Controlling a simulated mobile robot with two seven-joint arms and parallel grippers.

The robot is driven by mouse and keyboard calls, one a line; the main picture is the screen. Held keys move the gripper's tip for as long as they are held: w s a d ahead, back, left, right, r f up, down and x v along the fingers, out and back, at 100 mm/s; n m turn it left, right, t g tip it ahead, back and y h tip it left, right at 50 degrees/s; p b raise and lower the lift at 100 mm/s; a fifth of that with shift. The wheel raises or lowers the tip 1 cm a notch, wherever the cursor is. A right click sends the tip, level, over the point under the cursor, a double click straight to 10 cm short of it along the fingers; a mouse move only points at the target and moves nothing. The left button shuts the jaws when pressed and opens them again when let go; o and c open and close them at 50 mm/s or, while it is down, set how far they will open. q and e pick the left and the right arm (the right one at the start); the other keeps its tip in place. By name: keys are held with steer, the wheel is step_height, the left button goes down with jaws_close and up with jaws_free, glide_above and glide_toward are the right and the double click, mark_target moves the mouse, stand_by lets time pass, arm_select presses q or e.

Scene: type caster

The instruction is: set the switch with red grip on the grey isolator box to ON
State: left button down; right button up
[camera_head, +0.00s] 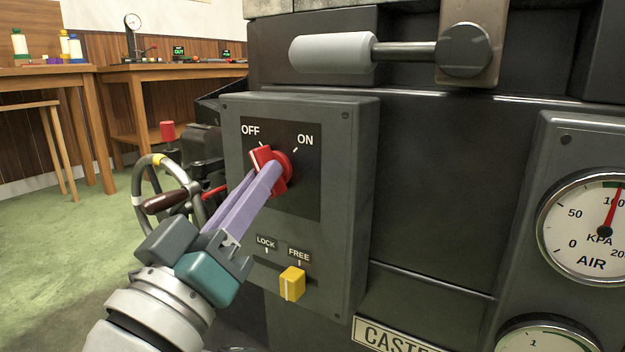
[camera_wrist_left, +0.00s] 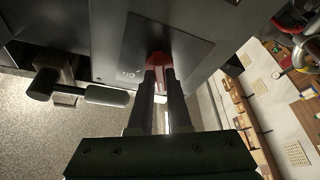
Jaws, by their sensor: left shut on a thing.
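The grey isolator box (camera_head: 342,250) fills the middle of the head view, with a black plate marked OFF and ON. The switch with red grip (camera_head: 284,172) sits on this plate. The upper end of its grip points up and left, toward the OFF mark. My left gripper (camera_head: 266,178) comes from the lower left, and its purple fingers are shut on the red grip, hiding part of it. In the left wrist view the two fingers (camera_wrist_left: 160,78) reach either side of the red grip (camera_wrist_left: 158,60). My right gripper is not in view.
A yellow slider (camera_head: 292,283) sits below the switch near LOCK and FREE labels. A grey-handled lever (camera_head: 330,53) juts out above the box. A handwheel (camera_head: 140,200) stands left of it. Pressure gauges (camera_head: 590,228) are at right. Wooden tables (camera_head: 118,75) stand behind.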

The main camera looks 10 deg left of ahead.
arm_select(q)
steer(key=shift+w+a+m+g+h+p, duration=0.15)
steer(key=shift+m+g+h+p, duration=0.45)
steer(key=shift+m+h, duration=1.85)
steer(key=shift+s+a+m+g+h+p, duration=0.25)
steer(key=shift+m+g+h, duration=0.5)
steer(key=shift+m, duration=3.55)
steer(key=shift+w+a+m+g+h+p, duration=0.1)
steer(key=shift+w+m+g+h+p, duration=0.7)
steer(key=shift+m, duration=2.55)
steer(key=shift+s+m+g+h, duration=0.25)
steer(key=shift+s+m+h, duration=0.05)
steer(key=shift+s+h, duration=0.25)
steer(key=c, duration=0.9)
jaws_free()
steer(key=shift+o, duration=0.2)
